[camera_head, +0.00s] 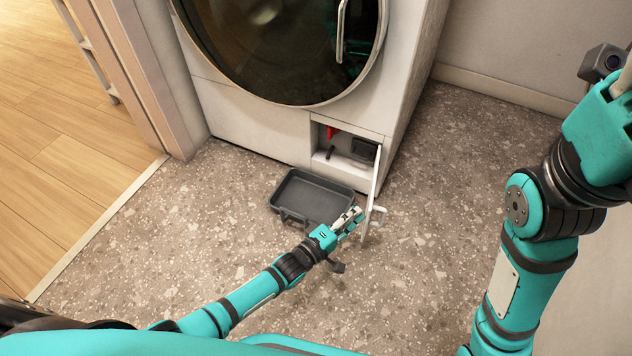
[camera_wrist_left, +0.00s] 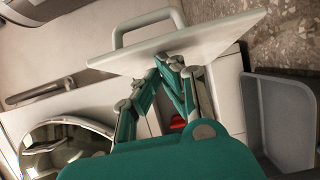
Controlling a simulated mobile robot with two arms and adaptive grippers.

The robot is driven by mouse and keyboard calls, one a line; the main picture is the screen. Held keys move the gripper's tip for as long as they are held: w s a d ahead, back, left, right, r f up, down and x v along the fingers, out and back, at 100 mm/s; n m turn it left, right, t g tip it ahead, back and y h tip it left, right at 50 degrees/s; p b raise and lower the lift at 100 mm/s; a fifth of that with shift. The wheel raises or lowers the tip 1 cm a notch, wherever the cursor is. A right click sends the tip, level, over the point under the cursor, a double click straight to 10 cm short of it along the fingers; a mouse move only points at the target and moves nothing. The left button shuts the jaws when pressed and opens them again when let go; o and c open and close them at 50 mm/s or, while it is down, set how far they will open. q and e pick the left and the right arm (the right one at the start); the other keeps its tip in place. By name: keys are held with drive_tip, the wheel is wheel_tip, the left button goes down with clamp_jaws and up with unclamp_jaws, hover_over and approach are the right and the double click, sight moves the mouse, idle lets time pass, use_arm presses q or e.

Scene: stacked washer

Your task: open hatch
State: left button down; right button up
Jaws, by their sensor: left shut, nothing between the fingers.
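The hatch (camera_head: 375,180) is a small white door at the lower right of the washer front. It stands swung out, seen almost edge-on, with its white handle (camera_head: 379,215) facing right. My left gripper (camera_head: 354,216) is shut and empty on the left, inner side of the hatch, close to its outer end. In the left wrist view the shut fingers (camera_wrist_left: 170,60) meet at the inner face of the hatch panel (camera_wrist_left: 215,42); I cannot tell whether they touch it. The opening (camera_head: 345,152) shows a red part and dark parts inside. My right gripper is out of view.
A dark grey tray (camera_head: 312,198) lies on the speckled floor in front of the washer (camera_head: 250,125), left of the hatch. The round glass door (camera_head: 280,45) above is shut. Floor right of the hatch is clear. A door frame (camera_head: 150,80) stands at left.

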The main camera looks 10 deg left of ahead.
use_arm(q)
drive_tip(key=shift+s+d, duration=0.1)
drive_tip(key=shift+d, duration=0.25)
idle(0.3)
drive_tip(key=v, duration=1.2)
drive_tip(key=shift+s, duration=0.1)
